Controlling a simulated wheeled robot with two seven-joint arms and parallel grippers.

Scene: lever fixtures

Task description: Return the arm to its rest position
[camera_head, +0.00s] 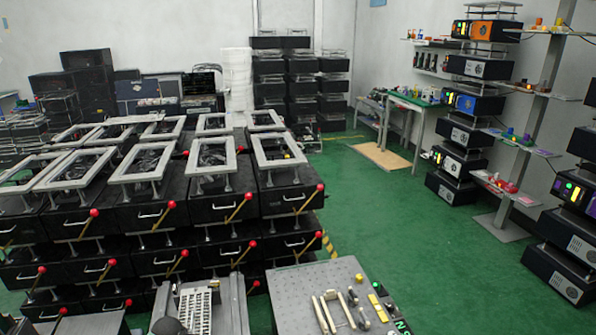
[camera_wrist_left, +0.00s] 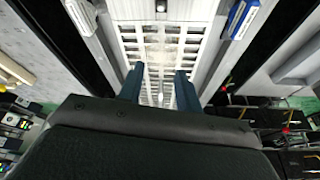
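My left gripper (camera_wrist_left: 159,70) shows in the left wrist view as two dark blue fingers standing apart, with nothing held between them. Beyond the fingers is a white gridded tray (camera_wrist_left: 160,38) set between grey rails. The same kind of white gridded tray (camera_head: 196,312) shows at the bottom of the head view in a grey fixture (camera_head: 235,300). A dark shape at the bottom edge beside it may be part of my left arm; I cannot tell. My right gripper is in neither view. Red-knobbed levers (camera_head: 239,206) stick out from black stacked boxes on the left.
A grey panel (camera_head: 290,290) with pale handles (camera_head: 323,313) stands at the bottom centre. Black boxes with white frames (camera_head: 280,150) fill the left. Equipment towers (camera_head: 470,110) and a small green-topped table (camera_head: 412,100) stand at the right. The green floor (camera_head: 400,230) between is clear.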

